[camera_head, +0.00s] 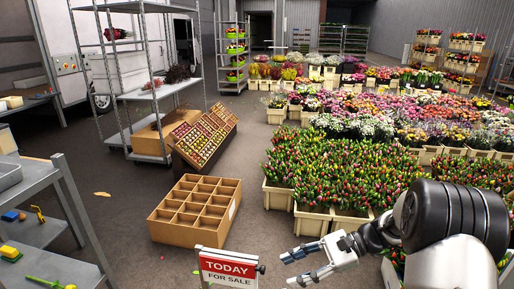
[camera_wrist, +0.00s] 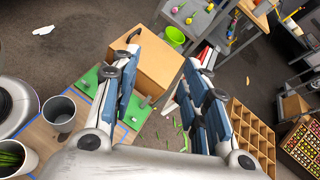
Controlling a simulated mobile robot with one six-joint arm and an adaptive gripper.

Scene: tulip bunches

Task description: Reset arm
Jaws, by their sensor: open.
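My gripper (camera_head: 306,262) is at the lower right of the head view, its fingers pointing left. It is open and I see nothing between its fingers. In the wrist view my gripper (camera_wrist: 166,62) shows two blue-grey fingers spread apart, with dark floor and part of a cardboard box (camera_wrist: 148,60) behind them. My arm comes in from the right edge of the head view, in front of the tulip crates (camera_head: 312,221).
An empty divided cardboard box (camera_head: 160,231) stands on the floor. A red and white sale sign (camera_head: 230,267) is left of my gripper. A grey shelf (camera_head: 60,195) stands at the left. In the wrist view are buckets (camera_wrist: 58,110) and a green bin (camera_wrist: 175,36).

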